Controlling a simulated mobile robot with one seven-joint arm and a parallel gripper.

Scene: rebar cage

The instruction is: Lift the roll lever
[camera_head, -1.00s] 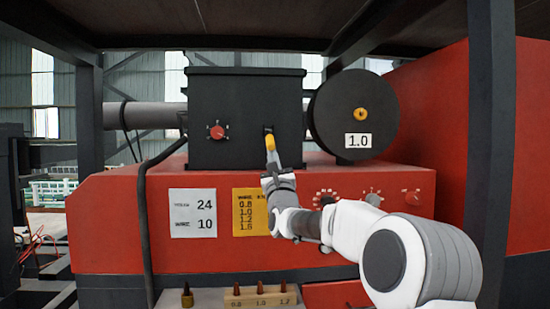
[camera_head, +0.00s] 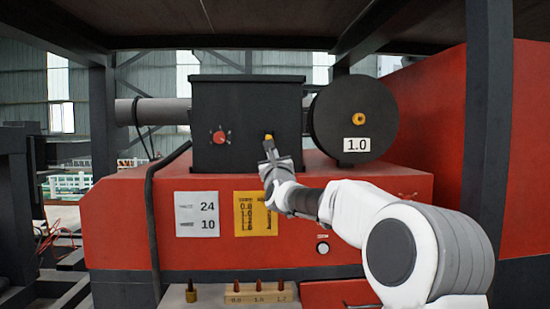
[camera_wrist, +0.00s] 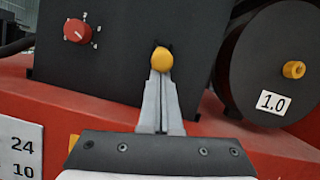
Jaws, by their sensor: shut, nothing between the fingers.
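The roll lever, with a yellow rounded end (camera_head: 268,138), sticks out of a dark slot on the front of the black box (camera_head: 235,105). Its yellow end also shows in the wrist view (camera_wrist: 162,60). My gripper (camera_head: 269,148) is shut and empty, pointing up at the lever from just below. In the wrist view my shut fingertips (camera_wrist: 160,76) are directly under the yellow end. I cannot tell whether they touch it. The rest of the lever is mostly hidden.
A black spool (camera_head: 335,110) labelled 1.0 is close on the right of the box. A red dial (camera_head: 219,137) is on the box's left. Dark posts frame both sides. Several brown tips, some on a wooden block (camera_head: 259,297), stand below.

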